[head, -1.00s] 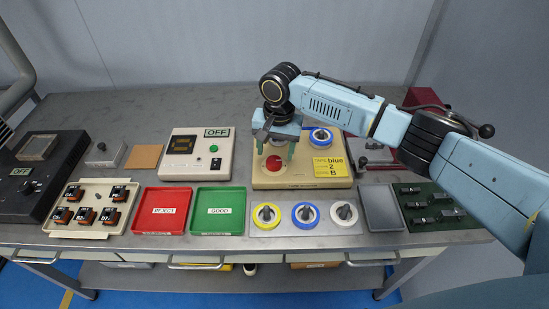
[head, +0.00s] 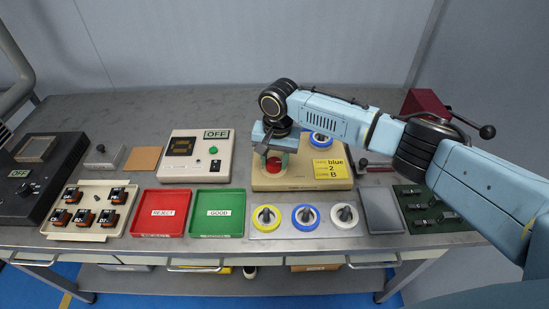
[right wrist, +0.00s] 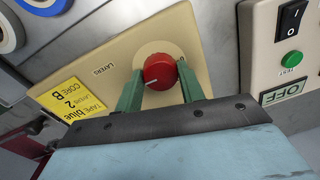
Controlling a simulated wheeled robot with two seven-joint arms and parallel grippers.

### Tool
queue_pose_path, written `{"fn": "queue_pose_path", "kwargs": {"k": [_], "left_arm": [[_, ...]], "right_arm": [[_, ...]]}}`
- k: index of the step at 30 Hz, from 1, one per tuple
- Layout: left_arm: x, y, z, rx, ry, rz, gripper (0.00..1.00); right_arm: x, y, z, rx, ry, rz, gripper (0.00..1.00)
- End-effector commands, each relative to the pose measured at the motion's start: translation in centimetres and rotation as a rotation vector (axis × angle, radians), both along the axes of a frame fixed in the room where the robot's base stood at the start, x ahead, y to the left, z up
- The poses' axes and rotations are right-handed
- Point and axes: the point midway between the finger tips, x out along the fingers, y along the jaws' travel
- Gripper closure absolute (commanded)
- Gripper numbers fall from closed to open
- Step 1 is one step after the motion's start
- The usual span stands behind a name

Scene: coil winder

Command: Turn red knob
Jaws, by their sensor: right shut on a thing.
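The red knob (head: 274,165) is on the beige winder box (head: 292,180), partly hidden by my right gripper (head: 274,156) in the head view. In the right wrist view the knob (right wrist: 159,70) has a white pointer mark and sits on a round pale dial, between the two green fingers of my right gripper (right wrist: 160,84). The gripper is shut on the knob, one finger at each side. A yellow label (head: 331,168) on the box reads tape blue, layers 2, core B. My left gripper is in neither view.
A meter box (head: 196,157) with a green button and an OFF sign stands left of the winder. In front are a red reject tray (head: 160,212), a green good tray (head: 217,211) and a plate with tape rolls (head: 305,216). A blue-rimmed roll (head: 320,139) is behind the label.

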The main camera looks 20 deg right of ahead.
Motion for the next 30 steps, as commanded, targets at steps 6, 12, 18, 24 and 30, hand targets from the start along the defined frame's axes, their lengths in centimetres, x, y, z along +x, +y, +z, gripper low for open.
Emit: {"fn": "queue_pose_path", "kwargs": {"k": [6, 12, 18, 24, 30], "left_arm": [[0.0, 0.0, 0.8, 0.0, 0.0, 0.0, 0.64], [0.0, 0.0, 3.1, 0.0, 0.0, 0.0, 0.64], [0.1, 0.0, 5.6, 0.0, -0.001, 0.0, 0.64], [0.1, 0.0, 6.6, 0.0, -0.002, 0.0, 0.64], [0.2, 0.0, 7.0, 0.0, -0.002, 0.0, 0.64]], "right_arm": [[-0.1, 0.0, 0.1, 0.0, 0.003, 0.025, 0.84], [-0.1, 0.1, 0.4, 0.002, 0.006, 0.117, 0.84], [-0.1, 0.1, 0.4, 0.003, 0.006, 0.277, 0.84], [0.0, 0.0, 0.1, 0.003, 0.004, 0.466, 0.84], [0.1, 0.0, 0.1, 0.004, 0.003, 0.656, 0.84]]}}
